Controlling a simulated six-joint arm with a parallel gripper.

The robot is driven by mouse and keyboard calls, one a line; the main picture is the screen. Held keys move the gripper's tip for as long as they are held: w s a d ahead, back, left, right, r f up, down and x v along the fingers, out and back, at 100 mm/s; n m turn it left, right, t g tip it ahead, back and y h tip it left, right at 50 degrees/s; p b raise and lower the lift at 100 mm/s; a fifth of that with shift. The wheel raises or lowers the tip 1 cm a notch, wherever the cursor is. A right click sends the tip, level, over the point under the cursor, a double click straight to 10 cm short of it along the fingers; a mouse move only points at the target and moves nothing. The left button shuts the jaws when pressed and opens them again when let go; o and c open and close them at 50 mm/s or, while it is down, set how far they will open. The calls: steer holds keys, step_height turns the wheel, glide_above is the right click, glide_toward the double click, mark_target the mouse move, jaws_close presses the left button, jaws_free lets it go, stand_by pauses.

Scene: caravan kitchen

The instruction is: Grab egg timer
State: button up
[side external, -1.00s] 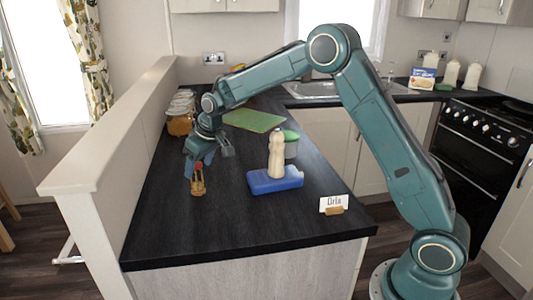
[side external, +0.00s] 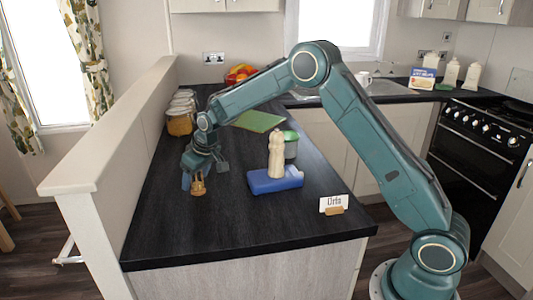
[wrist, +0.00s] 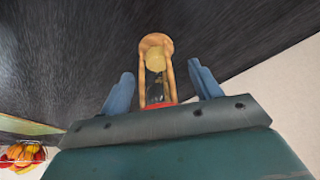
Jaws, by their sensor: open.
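In the wrist view the egg timer (wrist: 155,68) lies between the two blue fingers, with a gap on each side. My gripper (side external: 203,179) is open and low over the counter at the egg timer, its fingers on either side of it. The fingers of my gripper (wrist: 161,92) do not appear to touch it. The upper part of the timer is partly hidden by my gripper in the side view.
A pale bottle (side external: 276,155) stands on a blue block (side external: 274,181) to the right, by a green-lidded container (side external: 291,145). Jars (side external: 180,122) and a green board (side external: 258,121) lie behind. A name card (side external: 333,204) stands at the front right.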

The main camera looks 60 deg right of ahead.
steer(key=c, duration=1.1)
steer(key=shift+o, duration=0.2)
steer(key=shift+r, duration=0.15)
step_height(320, 180, up, 20)
stand_by(0.4)
